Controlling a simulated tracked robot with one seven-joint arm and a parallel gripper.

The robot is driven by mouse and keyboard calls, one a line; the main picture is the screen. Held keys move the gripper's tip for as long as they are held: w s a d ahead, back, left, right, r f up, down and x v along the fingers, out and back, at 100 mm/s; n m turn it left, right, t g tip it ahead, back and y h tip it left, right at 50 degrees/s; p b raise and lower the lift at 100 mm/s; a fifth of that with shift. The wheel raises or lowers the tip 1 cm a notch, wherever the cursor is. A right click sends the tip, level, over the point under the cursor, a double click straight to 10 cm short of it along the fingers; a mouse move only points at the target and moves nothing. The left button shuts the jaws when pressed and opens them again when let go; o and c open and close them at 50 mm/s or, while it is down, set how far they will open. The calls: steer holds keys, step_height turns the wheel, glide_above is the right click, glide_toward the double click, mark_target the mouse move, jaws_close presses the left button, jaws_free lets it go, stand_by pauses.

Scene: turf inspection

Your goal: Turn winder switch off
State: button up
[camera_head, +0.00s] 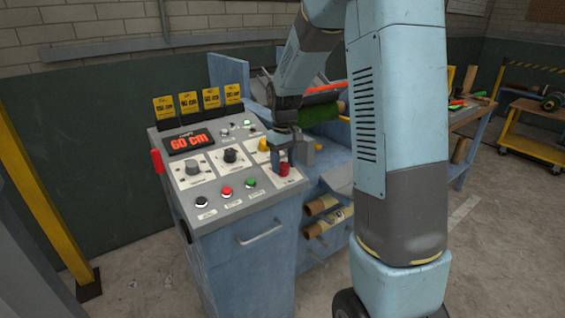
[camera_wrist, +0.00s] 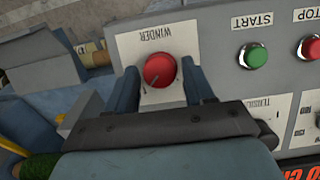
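The winder switch is a round red knob (camera_wrist: 159,68) on a white plate marked WINDER, which appears upside down in the wrist view. A dark mark shows near the knob's lower left edge; I cannot tell which setting it stands at. In the head view the red knob (camera_head: 284,170) is at the right end of the grey control panel (camera_head: 240,204). My gripper (camera_head: 282,158) is directly over it, pointing down. In the wrist view its two fingers stand on either side of the knob with visible gaps, so it is open and holds nothing.
A green START button (camera_wrist: 253,56) and a red STOP button (camera_wrist: 309,47) are close by. Black, red and green buttons line the panel's front. A grey knob (camera_head: 192,167), black knob (camera_head: 230,156) and 60 CM display (camera_head: 190,142) are left of my gripper. Cardboard rolls (camera_head: 321,205) lie below right.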

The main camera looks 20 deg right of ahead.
steer(key=c, duration=0.8)
steer(key=shift+a, duration=0.2)
steer(key=shift+d, duration=0.1)
steer(key=shift+n, duration=0.4)
steer(key=n+h, duration=0.1)
steer(key=n, duration=0.1)
steer(key=shift+s+n+t, duration=0.1)
steer(key=shift+n+t, duration=0.2)
steer(key=shift+n, duration=0.1)
steer(key=n, duration=0.2)
steer(key=n+t+h, duration=0.1)
steer(key=n, duration=0.2)
steer(key=shift+s+a, duration=0.15)
steer(key=shift+a, duration=0.05)
steer(key=n+t, duration=0.1)
steer(key=n, duration=0.3)
steer(key=shift+s+f+n+t+h, duration=0.15)
steer(key=shift+n+t+h, duration=0.15)
steer(key=shift+t+h, duration=0.1)
steer(key=shift+s+f+n+t, duration=0.15)
steer(key=shift+n+t, duration=0.55)
steer(key=shift+n, duration=1.2)
